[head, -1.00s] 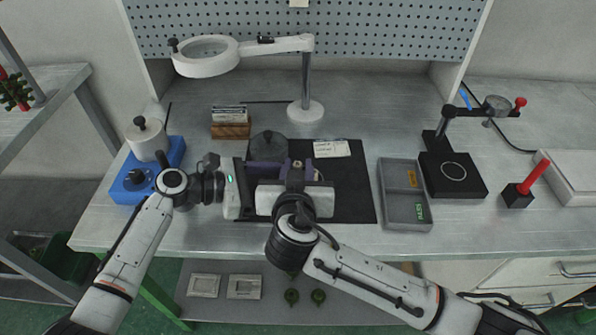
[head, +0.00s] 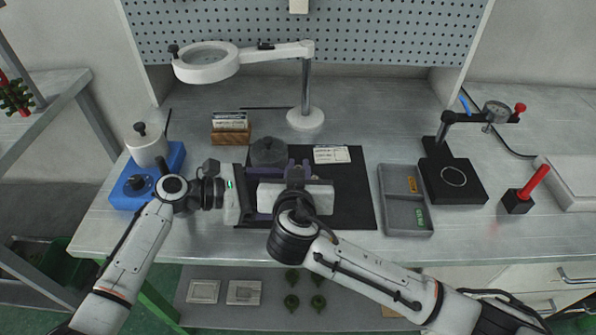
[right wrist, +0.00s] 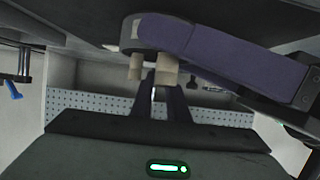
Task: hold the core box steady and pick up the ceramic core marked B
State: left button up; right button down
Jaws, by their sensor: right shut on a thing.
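The core box (right wrist: 150,35) shows in the right wrist view as a dark rounded piece with a small pale label. Two cream ceramic cores stand out of it, one core (right wrist: 136,68) beside another core (right wrist: 167,71). My right gripper (right wrist: 162,88) has its dark fingertips shut on the second core. No letter on either core is readable. In the head view the right gripper (head: 298,166) covers the box. My left gripper (head: 267,196) reaches in from the left, and its purple finger lies against the box in the right wrist view. Its jaw gap is hidden.
A grey tray (head: 393,213) lies to the right. The magnifier lamp (head: 205,62) overhangs the back left. The bench between tray and card is clear.

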notch_tip(320, 180, up, 10)
jog(key=shift+f, duration=0.25)
pick_arm(q)
jog(key=o, duration=0.9)
jog(key=shift+c, duration=0.2)
